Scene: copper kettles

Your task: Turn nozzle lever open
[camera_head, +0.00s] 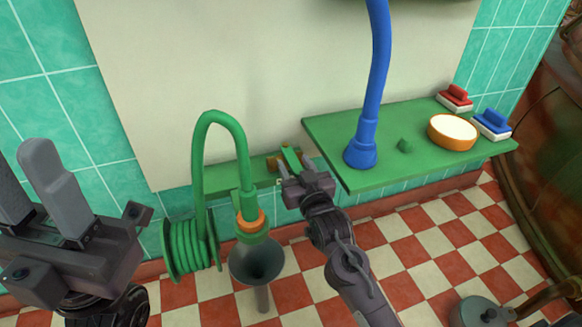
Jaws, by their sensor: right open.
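A green lever (291,158) sits on a small brass valve (273,164) at a narrow green wall ledge, in the middle of the head view. My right gripper (293,168) is open just in front of the lever, with its fingertips close to it. I cannot tell whether they touch it, and the gripper hides part of the valve. A green hose (202,150) arches down to a nozzle with an orange ring (249,222), above a dark funnel (257,262). My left gripper (25,165) is raised at the left edge, apart from these things; its finger gap is unclear.
A green shelf (330,150) at right holds the foot of a blue hose (362,152), a round orange-rimmed dish (452,131), and red (456,95) and blue (494,122) brushes. A coiled green hose reel (187,246) is low at left. A large copper vessel (545,150) stands far right.

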